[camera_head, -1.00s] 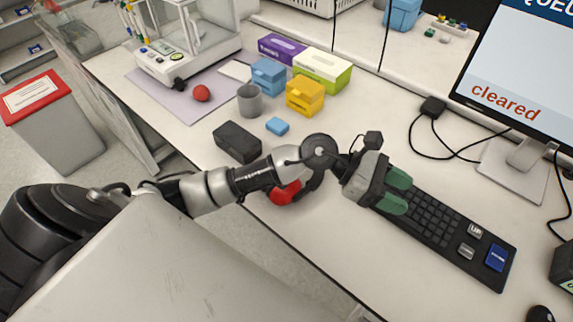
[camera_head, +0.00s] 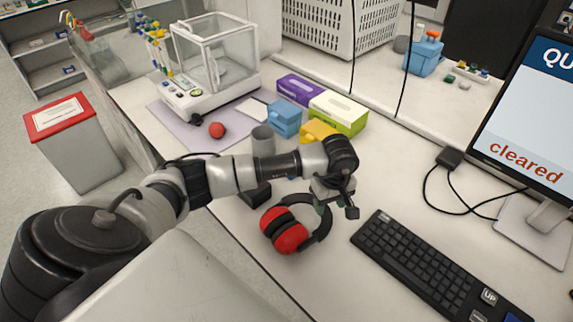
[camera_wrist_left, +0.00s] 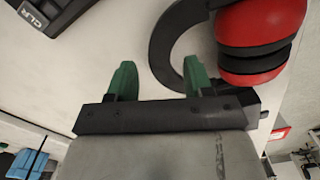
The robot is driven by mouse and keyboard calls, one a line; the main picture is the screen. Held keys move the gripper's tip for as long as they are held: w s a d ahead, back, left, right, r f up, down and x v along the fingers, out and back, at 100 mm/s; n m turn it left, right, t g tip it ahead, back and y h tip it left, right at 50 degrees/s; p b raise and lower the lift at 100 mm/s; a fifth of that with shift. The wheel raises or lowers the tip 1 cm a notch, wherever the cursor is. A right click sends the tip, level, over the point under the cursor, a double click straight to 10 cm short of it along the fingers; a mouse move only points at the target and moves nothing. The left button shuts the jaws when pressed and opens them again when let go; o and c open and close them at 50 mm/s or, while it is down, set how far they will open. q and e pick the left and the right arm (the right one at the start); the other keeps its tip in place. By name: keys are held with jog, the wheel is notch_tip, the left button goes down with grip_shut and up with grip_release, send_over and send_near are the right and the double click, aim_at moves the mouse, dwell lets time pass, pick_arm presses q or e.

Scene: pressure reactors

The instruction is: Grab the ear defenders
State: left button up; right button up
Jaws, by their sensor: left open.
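The ear defenders (camera_head: 284,235) lie on the white bench, with red cups and a black headband, just left of the keyboard. In the left wrist view one red cup (camera_wrist_left: 256,40) is at the upper right, and the black band (camera_wrist_left: 170,45) curves down to the fingers. My left gripper (camera_head: 325,205) hangs over the band side of the ear defenders. Its green fingers (camera_wrist_left: 158,80) are apart, with part of the band near or behind the right finger. I cannot tell whether they touch. My right gripper is not in view.
The keyboard (camera_head: 425,262) lies right of the ear defenders. Behind the arm are a grey cup (camera_head: 263,140), blue and yellow boxes, and glove boxes (camera_head: 338,112). A dark block (camera_head: 256,194) is partly hidden beneath my arm. A balance (camera_head: 205,75) stands at the back left.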

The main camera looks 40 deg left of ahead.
aim_at(326, 212)
pick_arm(q)
jog(key=shift+a+f+p, duration=0.15)
jog(key=shift+f+p, duration=0.3)
jog(key=shift+f, duration=0.2)
jog(key=f, duration=0.1)
jog(key=f+p, duration=0.1)
jog(key=f, duration=0.1)
jog(key=shift+a+f, duration=0.25)
jog(key=shift+f, duration=0.4)
jog(key=shift+w, duration=0.1)
jog(key=shift+c, duration=0.3)
grip_shut()
